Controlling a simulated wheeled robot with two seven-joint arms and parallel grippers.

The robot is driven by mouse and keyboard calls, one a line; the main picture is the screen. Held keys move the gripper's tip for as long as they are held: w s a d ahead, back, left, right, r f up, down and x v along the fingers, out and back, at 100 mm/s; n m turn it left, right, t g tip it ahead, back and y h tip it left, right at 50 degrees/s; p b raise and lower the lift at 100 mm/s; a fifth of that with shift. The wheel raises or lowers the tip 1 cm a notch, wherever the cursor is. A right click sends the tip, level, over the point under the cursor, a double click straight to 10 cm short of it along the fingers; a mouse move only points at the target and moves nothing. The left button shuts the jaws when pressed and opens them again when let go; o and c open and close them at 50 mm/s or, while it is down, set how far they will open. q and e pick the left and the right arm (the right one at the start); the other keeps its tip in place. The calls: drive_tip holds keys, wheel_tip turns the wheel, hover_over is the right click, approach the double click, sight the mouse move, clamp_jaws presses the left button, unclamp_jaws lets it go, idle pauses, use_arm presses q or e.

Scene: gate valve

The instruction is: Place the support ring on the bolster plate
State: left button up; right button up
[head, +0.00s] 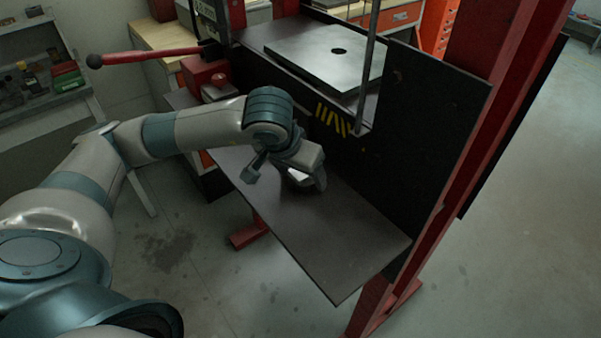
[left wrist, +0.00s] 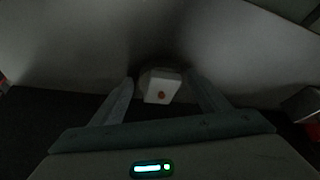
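The bolster plate (head: 305,52), a flat dark grey slab with a round hole, lies on the press bed at the top middle of the head view. My left gripper (head: 301,182) is over the lower shelf, in front of and below the plate. In the left wrist view its two fingers (left wrist: 163,95) stand apart. A small pale block with an orange dot (left wrist: 161,86) shows between them; I cannot tell whether they touch it. I cannot make out the support ring in either view. My right gripper is not in view.
The lower shelf (head: 345,240) is bare on its near right part. A black panel (head: 425,130) and red press post (head: 480,130) stand to the right. A red lever (head: 150,55) sticks out left. A thin upright rod (head: 369,60) stands before the plate.

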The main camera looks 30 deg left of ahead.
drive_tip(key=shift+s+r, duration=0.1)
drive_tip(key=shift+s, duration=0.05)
use_arm(q)
drive_tip(key=shift+r, duration=0.15)
drive_tip(key=v, duration=0.4)
drive_tip(key=shift+s+r+b, duration=0.1)
drive_tip(key=shift+r+b, duration=0.15)
drive_tip(key=shift+b, duration=0.15)
drive_tip(key=b+v, duration=0.1)
drive_tip(key=v, duration=0.6)
drive_tip(key=shift+s+r, duration=0.15)
drive_tip(key=shift+r, duration=0.05)
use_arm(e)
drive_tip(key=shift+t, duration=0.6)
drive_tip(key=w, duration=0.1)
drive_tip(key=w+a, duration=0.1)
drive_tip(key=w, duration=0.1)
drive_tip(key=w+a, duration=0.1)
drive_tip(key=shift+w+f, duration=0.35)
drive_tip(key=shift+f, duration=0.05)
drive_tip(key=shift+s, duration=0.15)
